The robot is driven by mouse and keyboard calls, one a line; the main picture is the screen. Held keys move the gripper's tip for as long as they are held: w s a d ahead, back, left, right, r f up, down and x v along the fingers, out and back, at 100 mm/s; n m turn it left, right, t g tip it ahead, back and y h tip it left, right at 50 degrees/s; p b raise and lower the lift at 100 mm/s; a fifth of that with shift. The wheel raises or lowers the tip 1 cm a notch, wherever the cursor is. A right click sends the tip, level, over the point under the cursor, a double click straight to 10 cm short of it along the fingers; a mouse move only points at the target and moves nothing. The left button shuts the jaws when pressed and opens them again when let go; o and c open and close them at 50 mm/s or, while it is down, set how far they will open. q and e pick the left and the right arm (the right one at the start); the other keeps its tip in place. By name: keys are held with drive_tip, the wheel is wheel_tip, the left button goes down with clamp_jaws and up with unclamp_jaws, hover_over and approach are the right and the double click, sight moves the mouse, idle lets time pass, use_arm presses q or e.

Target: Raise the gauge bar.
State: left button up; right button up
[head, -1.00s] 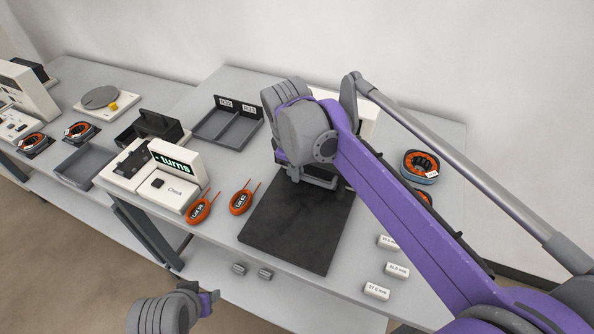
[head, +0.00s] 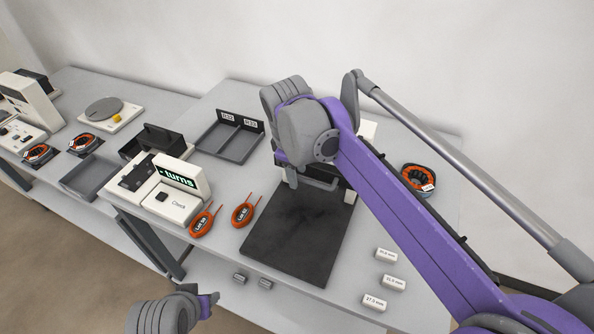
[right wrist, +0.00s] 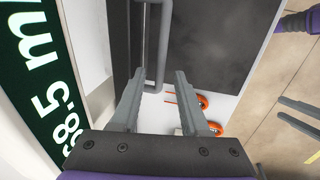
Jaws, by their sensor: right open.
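The gauge (head: 367,130) stands at the back of a dark pad, largely hidden behind my right arm. Its grey gauge bar (head: 322,184) shows just right of my right gripper (head: 291,178). In the right wrist view the bar is a U-shaped grey handle (right wrist: 164,50) in front of a dark face. My right gripper is open there (right wrist: 159,73), and the bar's near end appears between its fingertips; contact cannot be told. A green-lit display (right wrist: 42,85) stands at the left. My left gripper (head: 209,303) is low, off the bench's front edge; its fingers are unclear.
The dark pad (head: 290,250) lies before the gauge. Orange coils (head: 243,214) and the turns counter (head: 180,200) are left of it. A two-part tray (head: 232,138) is behind. Small white labelled blocks (head: 393,283) and a ringed orange coil (head: 417,178) are at right.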

use_arm(q)
drive_tip(key=shift+w+r+p, duration=0.2)
drive_tip(key=shift+r+p, duration=0.25)
drive_tip(key=shift+r, duration=0.15)
use_arm(e)
wheel_tip(320, 180, up, 11)
drive_tip(key=s+a, duration=0.1)
drive_tip(key=shift+s+f, duration=0.2)
drive_tip(key=shift+s, duration=0.2)
drive_tip(key=shift+f, duration=0.1)
